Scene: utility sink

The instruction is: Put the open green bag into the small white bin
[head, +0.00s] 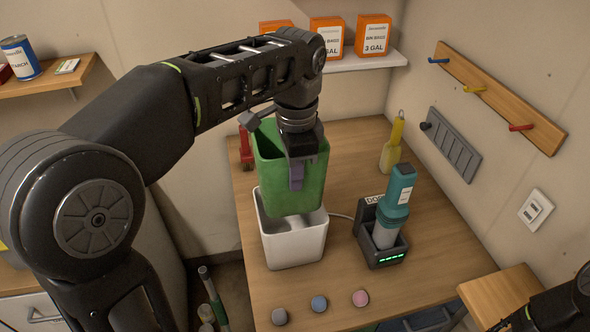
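The green bag (270,175) hangs upright with its open top facing up. My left gripper (296,178) is at the bag's near side, with one finger outside the near wall; the other finger is hidden. It appears shut on that wall near the rim. The small white bin (292,248) stands on the wooden table under the bag. The bag's lower end overlaps the bin's opening and hides its back rim; I cannot tell how deep it reaches. My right arm shows only at the lower right corner, and its gripper is out of frame.
A teal device (398,190) stands in a black charger (383,245) right of the bin. Three round pucks, grey (279,316), blue (319,303) and pink (360,298), lie in front. The table (430,255) is clear on the right.

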